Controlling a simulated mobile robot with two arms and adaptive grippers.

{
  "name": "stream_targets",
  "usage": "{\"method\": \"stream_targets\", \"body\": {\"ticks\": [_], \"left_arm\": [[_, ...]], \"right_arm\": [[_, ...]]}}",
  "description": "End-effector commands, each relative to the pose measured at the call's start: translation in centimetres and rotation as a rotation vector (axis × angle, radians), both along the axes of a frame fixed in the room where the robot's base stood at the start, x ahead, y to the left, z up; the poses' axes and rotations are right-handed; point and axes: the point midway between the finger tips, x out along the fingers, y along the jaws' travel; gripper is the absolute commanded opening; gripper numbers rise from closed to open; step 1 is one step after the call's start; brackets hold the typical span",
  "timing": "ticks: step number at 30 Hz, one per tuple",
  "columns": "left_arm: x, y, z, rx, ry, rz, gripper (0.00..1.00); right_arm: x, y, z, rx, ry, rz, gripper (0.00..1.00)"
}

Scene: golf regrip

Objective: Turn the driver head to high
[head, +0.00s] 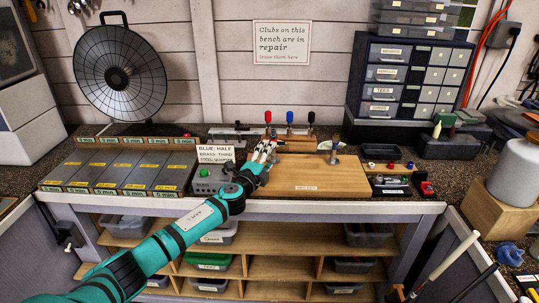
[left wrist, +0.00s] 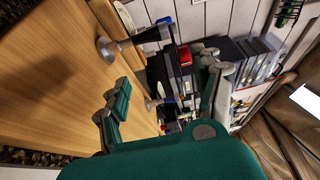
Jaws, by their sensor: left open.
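My left gripper (head: 264,152) reaches over the left end of the wooden bench board (head: 315,186). Its fingers stand apart and empty in the left wrist view (left wrist: 163,88). I cannot identify a driver head or a "high" mark for certain. A small grey box (head: 203,186) with a green knob (head: 204,172) sits beside my left wrist, left of the board. A pale, pointed piece (head: 325,145) lies by a metal clamp post (head: 334,155) at the back right of the board. A metal-based post (left wrist: 106,50) shows beyond one finger. My right gripper is not in view.
A card sign (head: 215,153) stands behind the grey box. Red, blue and black handles (head: 290,117) rise behind the board. A drawer cabinet (head: 410,78) stands back right.

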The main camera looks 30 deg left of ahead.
Motion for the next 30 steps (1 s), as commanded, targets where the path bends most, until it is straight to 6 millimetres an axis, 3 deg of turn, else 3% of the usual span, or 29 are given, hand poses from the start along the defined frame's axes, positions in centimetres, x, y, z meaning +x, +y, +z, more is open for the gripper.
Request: {"method": "stream_targets", "body": {"ticks": [6,15,30], "left_arm": [[1.5,0.0,-0.1,0.000,0.001,-0.001,0.67],[1.6,0.0,-0.1,0.000,0.001,-0.002,0.67],[1.5,0.0,-0.3,0.000,0.006,-0.002,0.02]], "right_arm": [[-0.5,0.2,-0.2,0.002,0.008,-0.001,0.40],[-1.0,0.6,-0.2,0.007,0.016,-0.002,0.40],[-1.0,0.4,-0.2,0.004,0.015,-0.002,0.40]]}}
